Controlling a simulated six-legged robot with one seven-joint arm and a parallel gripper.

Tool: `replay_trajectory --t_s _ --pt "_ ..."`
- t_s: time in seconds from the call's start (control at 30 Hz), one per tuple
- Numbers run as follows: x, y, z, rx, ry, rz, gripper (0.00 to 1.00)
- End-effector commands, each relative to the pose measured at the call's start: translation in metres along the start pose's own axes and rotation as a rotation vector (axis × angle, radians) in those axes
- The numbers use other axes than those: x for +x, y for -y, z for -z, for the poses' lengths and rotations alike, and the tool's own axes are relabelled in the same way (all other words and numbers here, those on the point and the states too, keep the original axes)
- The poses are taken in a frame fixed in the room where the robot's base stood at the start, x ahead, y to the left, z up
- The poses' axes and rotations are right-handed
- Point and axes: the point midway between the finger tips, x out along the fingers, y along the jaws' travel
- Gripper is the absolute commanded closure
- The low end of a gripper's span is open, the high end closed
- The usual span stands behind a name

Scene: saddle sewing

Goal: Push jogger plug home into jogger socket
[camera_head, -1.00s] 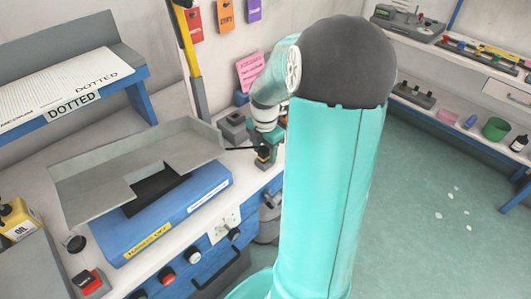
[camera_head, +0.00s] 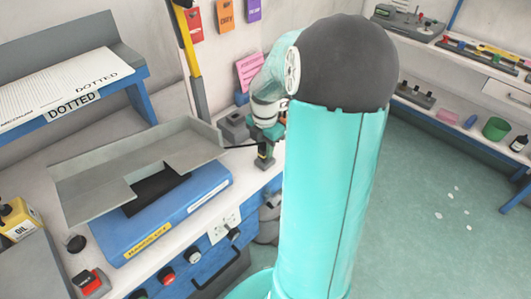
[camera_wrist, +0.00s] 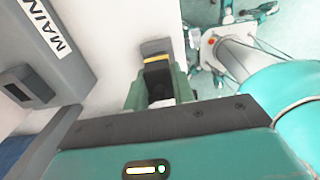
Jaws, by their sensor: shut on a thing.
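My gripper (camera_wrist: 158,90) is shut on a dark plug-like piece with a yellow band (camera_wrist: 157,72), which I take for the jogger plug. The green fingers lie on both sides of it. A grey-brown block (camera_wrist: 155,47) shows just beyond the yellow band; I cannot tell if it is part of the plug or the socket. In the head view my gripper (camera_head: 266,134) is at the bench's right end, with the dark piece (camera_head: 264,152) below it. A black cable (camera_head: 240,147) runs left from there. How far the plug is seated cannot be told.
A grey tray (camera_head: 85,180) and blue machine body (camera_head: 190,205) fill the bench to the left. A grey box (camera_head: 233,127) stands just behind my gripper. In the wrist view a grey box with a dark opening (camera_wrist: 22,85) and a "MAIN" label (camera_wrist: 48,27) lie left.

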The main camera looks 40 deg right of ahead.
Motion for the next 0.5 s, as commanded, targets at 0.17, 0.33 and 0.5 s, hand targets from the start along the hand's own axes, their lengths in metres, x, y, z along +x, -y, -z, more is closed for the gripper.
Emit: replay_trajectory --t_s 0.17,0.33,0.5 --pt "-0.005 0.0 0.0 0.001 0.001 -0.001 1.0" --pt "-0.01 0.0 0.0 0.001 0.0 -0.001 1.0" --pt "-0.014 0.0 0.0 0.002 0.0 -0.001 1.0"
